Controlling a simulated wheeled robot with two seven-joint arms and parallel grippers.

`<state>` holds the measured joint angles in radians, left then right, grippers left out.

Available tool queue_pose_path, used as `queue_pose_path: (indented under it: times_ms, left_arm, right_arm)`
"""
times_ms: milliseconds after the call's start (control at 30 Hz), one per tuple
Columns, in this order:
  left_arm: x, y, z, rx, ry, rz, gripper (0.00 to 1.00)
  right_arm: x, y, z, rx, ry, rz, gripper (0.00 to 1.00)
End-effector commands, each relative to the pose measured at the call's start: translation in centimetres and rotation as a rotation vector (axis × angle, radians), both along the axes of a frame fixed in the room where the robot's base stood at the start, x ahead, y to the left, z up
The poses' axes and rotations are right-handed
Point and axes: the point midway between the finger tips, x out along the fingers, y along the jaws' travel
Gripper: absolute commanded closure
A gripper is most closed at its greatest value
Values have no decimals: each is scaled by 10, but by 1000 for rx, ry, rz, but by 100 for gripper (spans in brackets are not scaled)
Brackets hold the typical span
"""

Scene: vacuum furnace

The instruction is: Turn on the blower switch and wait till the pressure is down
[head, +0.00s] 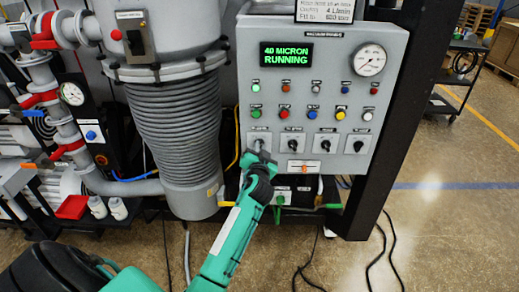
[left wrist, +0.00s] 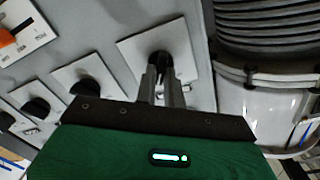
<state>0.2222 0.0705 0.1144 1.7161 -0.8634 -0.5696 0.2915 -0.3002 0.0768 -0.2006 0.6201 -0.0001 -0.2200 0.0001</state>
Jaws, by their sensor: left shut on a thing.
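The grey control panel (head: 310,100) carries a row of several rotary switches with black knobs. My left gripper (head: 259,150) reaches up to the leftmost switch (head: 252,134) of that row. In the left wrist view its fingers (left wrist: 162,82) are shut on the black knob of this switch (left wrist: 158,60), in front of its pale plate. The labels are too small to tell which is the blower switch. The green display (head: 286,55) reads "40 MICRON RUNNING", the decimal point unclear. The round dial gauge (head: 370,60) is at the panel's upper right. My right gripper is out of view.
A grey ribbed bellows column (head: 175,125) stands just left of the panel. Coloured buttons (head: 312,113) sit above the switches, and an orange-handled switch (head: 304,167) below. A dark frame post (head: 395,150) borders the right. Cables (head: 375,250) lie on the floor.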

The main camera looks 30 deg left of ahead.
Motion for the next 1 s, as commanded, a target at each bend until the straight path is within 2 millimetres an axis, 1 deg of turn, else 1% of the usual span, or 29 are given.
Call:
queue_pose_path:
  times_ms: [367, 400, 467, 500, 833, 933, 1000]
  left_arm:
    - [0, 0, 1, 7, 2, 0, 100]
    - [0, 0, 1, 8, 1, -1, 84]
    - [0, 0, 1, 6, 1, 0, 72]
    - [0, 0, 1, 6, 1, 0, 68]
    - [-2, -2, 0, 5, 2, -1, 68]
    - [-10, -7, -2, 4, 2, -1, 68]
    - [-18, -12, -3, 3, 1, -1, 68]
  right_arm:
    - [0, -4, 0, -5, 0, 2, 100]
    - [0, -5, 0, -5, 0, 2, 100]
    - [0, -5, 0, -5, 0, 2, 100]
    - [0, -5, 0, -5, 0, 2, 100]
    - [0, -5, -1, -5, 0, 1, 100]
    - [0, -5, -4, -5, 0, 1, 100]
    - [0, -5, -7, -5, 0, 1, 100]
